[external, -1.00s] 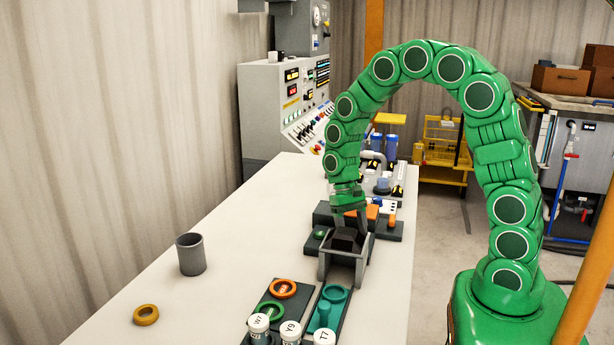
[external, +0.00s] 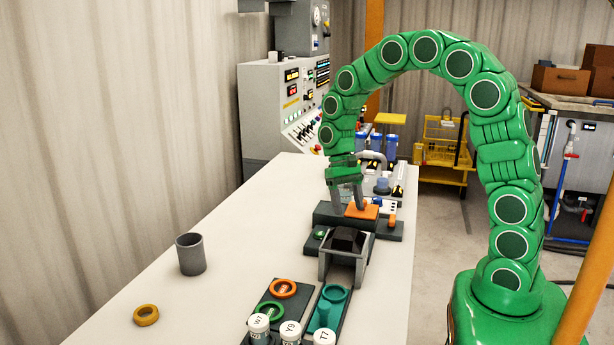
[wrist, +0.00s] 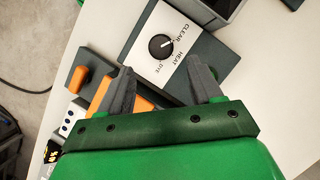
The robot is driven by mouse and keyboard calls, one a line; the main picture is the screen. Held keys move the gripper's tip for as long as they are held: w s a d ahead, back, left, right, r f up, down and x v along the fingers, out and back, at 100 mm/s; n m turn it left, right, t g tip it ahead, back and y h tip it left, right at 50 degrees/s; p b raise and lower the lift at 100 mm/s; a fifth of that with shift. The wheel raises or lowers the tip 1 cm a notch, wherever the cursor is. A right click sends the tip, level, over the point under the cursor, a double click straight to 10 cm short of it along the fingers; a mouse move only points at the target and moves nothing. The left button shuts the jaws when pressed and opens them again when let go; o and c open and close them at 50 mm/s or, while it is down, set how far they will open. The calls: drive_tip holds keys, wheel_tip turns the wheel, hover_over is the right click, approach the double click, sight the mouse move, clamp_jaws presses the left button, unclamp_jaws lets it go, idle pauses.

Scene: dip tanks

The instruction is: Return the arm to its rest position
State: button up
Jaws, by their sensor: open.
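My green segmented arm arches from its base at the right over the white table (external: 240,225). My gripper (external: 348,205) hangs at the arm's end, pointing down, above the dark stepped block with an orange part (external: 362,210). In the wrist view its two grey fingers (wrist: 160,88) are spread apart with nothing between them. Beyond them lies a panel with a black knob (wrist: 161,46) marked CLEAR and HEAT. The grey open holder (external: 335,268) with a black block (external: 347,239) in it stands just in front of the gripper, apart from it.
A grey cup (external: 191,254) and a yellow ring (external: 146,315) stand on the left of the table. Racks with an orange ring (external: 283,288), a teal piece (external: 324,313) and labelled white-capped vials (external: 290,331) are at the front. A control console (external: 285,105) stands behind.

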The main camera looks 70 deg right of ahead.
idle(0.3)
drive_tip(key=s+a+r+n+h, duration=0.1)
drive_tip(key=s+a+r+n, duration=0.25)
drive_tip(key=s+a, duration=0.2)
drive_tip(key=s+a+r+n+h, duration=0.1)
drive_tip(key=s+a+r+n, duration=0.1)
drive_tip(key=s+a+r, duration=0.4)
drive_tip(key=s+a+n+t+h, duration=0.1)
drive_tip(key=s+n, duration=0.3)
drive_tip(key=s, duration=1)
drive_tip(key=shift+s+a, duration=0.4)
drive_tip(key=shift+a, duration=0.3)
